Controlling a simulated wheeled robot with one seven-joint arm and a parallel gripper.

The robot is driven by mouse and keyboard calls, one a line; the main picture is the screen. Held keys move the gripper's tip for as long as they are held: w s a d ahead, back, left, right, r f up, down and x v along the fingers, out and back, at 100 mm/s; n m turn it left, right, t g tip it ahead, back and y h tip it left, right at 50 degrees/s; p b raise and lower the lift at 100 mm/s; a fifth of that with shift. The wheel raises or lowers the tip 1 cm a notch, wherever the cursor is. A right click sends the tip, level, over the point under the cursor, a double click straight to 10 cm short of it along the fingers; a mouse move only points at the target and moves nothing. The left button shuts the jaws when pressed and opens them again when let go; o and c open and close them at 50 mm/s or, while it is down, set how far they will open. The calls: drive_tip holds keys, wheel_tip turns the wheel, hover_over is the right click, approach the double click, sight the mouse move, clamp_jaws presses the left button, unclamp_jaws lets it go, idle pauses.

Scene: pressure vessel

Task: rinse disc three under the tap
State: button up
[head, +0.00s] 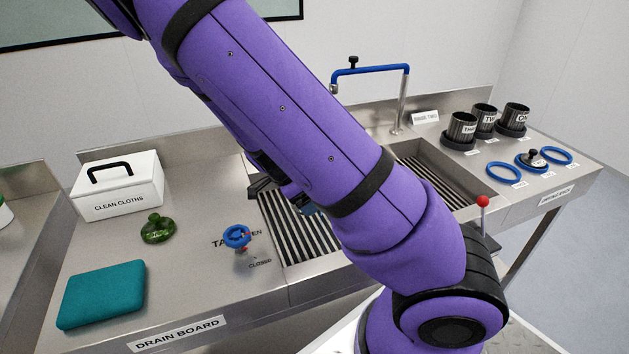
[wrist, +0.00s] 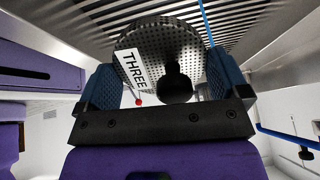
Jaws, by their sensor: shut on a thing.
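Disc three (wrist: 150,48) is a round, perforated metal disc with a white "THREE" label and a black knob (wrist: 175,82). My gripper (wrist: 164,75) is shut on it, with the blue finger pads on either side, above the slatted sink. In the head view my arm hides the disc and most of the gripper. The tap (head: 372,71) has a blue spout at the back of the sink. A thin blue line (wrist: 206,22) runs beside the disc in the wrist view; I cannot tell surely whether it is water. The blue tap handle (head: 236,236) sits between OPEN and CLOSED labels.
The sink (head: 440,178) has a slatted floor. On the right stand several dark cups (head: 462,128), blue rings (head: 502,174) and a dark-knobbed piece (head: 536,156). On the left are a cloth box (head: 118,190), a green knobbed object (head: 157,231) and a teal cloth (head: 101,294).

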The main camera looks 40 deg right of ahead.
drive_tip(key=shift+s+a+r, duration=0.45)
drive_tip(key=shift+a+r, duration=0.25)
drive_tip(key=shift+s+a+r, duration=0.45)
drive_tip(key=shift+a+r, duration=0.2)
